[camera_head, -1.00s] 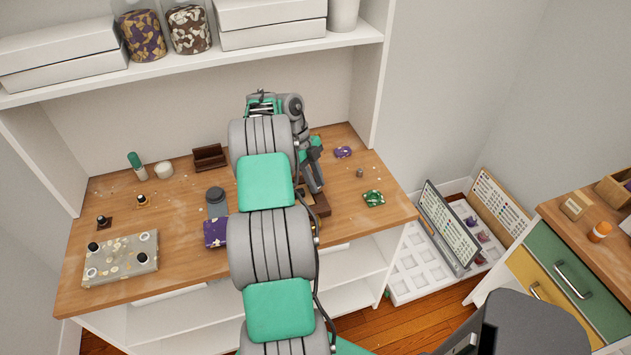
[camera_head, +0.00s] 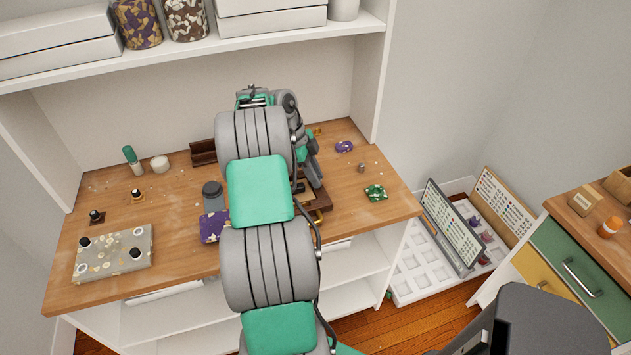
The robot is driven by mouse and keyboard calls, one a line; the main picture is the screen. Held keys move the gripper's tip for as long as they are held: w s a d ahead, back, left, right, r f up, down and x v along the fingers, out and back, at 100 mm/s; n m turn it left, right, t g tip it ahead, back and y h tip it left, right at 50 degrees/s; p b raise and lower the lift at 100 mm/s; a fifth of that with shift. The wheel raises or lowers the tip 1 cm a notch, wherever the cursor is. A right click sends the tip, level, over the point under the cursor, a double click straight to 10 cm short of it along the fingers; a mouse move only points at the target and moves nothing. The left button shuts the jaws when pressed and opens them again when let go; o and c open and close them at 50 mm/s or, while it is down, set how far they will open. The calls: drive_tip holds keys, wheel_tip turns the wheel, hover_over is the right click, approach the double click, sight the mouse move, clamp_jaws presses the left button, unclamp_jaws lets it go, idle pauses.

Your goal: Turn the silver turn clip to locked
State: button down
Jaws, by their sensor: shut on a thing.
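My gripper (camera_head: 314,182) points down at a dark brown wooden frame (camera_head: 318,204) near the front middle of the bench. My own arm covers much of the frame and the left side of the gripper. The gripper is shut on a small part at the frame. I cannot make out the silver turn clip itself; the jaws and arm hide that spot. A gold-coloured clip (camera_head: 319,217) shows at the frame's front right edge. I cannot tell the silver clip's angle.
A purple patterned block (camera_head: 213,228) and a grey jar (camera_head: 212,194) stand left of my arm. A speckled slab (camera_head: 113,255) with black knobs lies far left.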

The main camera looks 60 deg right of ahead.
drive_tip(key=n+h+b, duration=0.1)
drive_tip(key=n+b, duration=0.1)
drive_tip(key=n, duration=0.1)
drive_tip(key=n+t+h+b, duration=0.1)
drive_tip(key=n+b, duration=0.2)
drive_tip(key=shift+s+a+f, duration=0.15)
drive_tip(key=shift+a, duration=0.05)
drive_tip(key=n+t+h+b, duration=0.1)
drive_tip(key=n, duration=0.3)
drive_tip(key=shift+s+b, duration=0.1)
drive_tip(key=shift+b, duration=0.3)
drive_tip(key=shift+n+t+b, duration=0.6)
drive_tip(key=shift+n+t, duration=0.2)
drive_tip(key=shift+n, duration=0.8)
drive_tip(key=shift+r, duration=0.2)
drive_tip(key=c, duration=1.2)
unclamp_jaws()
drive_tip(key=shift+c, duration=0.2)
drive_tip(key=v, duration=0.7)
drive_tip(key=shift+a+r, duration=0.3)
drive_tip(key=shift+r, duration=0.05)
